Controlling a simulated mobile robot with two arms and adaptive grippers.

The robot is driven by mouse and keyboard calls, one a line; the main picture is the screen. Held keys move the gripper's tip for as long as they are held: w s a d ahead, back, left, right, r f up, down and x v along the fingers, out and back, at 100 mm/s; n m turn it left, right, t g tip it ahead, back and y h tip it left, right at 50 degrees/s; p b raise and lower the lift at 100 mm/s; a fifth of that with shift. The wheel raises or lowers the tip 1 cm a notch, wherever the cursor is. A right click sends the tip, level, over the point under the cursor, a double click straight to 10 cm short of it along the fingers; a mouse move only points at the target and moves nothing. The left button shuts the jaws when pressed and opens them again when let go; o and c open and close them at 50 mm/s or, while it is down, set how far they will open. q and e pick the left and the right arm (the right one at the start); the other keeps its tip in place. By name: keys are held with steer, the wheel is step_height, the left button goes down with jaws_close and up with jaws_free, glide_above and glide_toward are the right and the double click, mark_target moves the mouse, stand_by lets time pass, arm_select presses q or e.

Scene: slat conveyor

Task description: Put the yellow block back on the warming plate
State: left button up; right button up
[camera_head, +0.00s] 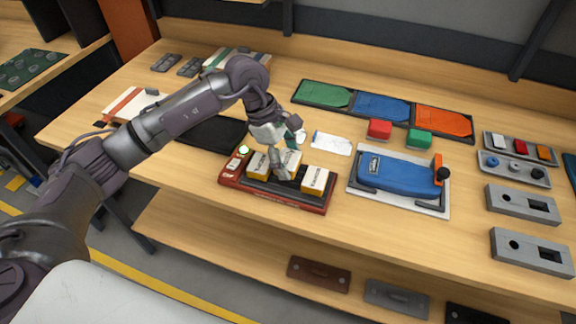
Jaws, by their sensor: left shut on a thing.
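A red warming plate (231,177) with a dark top lies near the front edge of the table. Yellow blocks with white labelled faces are on or over it: one at the left (258,164), one at the right (314,181). A middle yellow block (292,160) is at my left gripper (280,164). My left gripper is shut on this middle block, and its finger hides part of it. I cannot tell whether that block touches the plate. My right gripper is not in view.
A blue clamp device (397,177) on a pale board stands right of the plate. Red (379,129) and green (419,139) blocks lie behind it. Colored mats (382,107) line the back. Grey holders (523,204) stand at the right.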

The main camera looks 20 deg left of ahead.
arm_select(q)
step_height(320, 180, down, 3)
steer(key=shift+s+f+p, duration=0.1)
steer(key=shift+f+p, duration=0.1)
steer(key=shift+p, duration=0.4)
steer(key=shift+f, duration=0.15)
steer(key=shift+f+b, duration=0.15)
steer(key=shift+b, duration=0.15)
steer(key=o, duration=1)
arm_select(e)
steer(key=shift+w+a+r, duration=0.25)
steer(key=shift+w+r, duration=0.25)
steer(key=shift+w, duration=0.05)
